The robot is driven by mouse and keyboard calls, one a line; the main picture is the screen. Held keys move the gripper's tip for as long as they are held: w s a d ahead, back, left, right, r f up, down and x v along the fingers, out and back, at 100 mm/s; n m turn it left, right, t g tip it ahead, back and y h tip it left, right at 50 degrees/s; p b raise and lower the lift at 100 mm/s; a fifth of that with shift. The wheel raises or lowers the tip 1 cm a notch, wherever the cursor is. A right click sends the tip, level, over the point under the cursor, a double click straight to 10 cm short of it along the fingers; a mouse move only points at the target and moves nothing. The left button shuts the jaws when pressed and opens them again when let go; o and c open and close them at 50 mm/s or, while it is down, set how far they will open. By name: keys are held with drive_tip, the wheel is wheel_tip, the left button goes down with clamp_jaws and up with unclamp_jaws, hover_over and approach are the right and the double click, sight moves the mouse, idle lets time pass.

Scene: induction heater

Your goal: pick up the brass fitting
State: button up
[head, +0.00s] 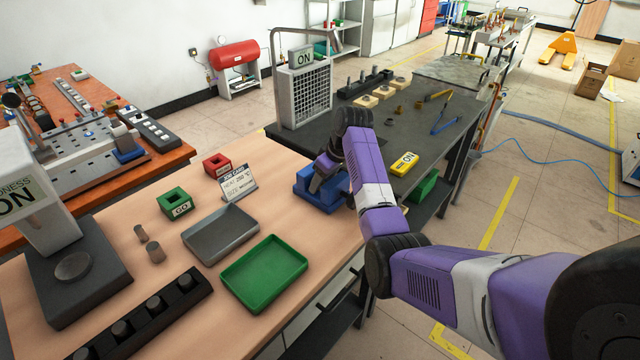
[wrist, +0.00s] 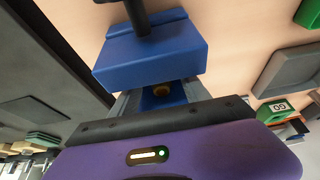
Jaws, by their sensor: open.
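My gripper (head: 322,178) is open and low over a blue block (head: 326,203) at the right edge of the wooden bench. In the wrist view the same blue block (wrist: 150,62) lies ahead of my gripper (wrist: 160,98), with a dark rod rising from it. A small round brass-coloured piece (wrist: 161,90) shows between the jaws, against blue. It looks like the brass fitting, but most of it is hidden, and I cannot tell if the jaws touch it. In the head view my arm and gripper hide this spot.
A green tray (head: 264,272), a grey tray (head: 220,233), a job card (head: 238,184) and green and red blocks share the bench.

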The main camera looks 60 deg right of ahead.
clamp_jaws()
drive_tip(key=shift+r, duration=0.15)
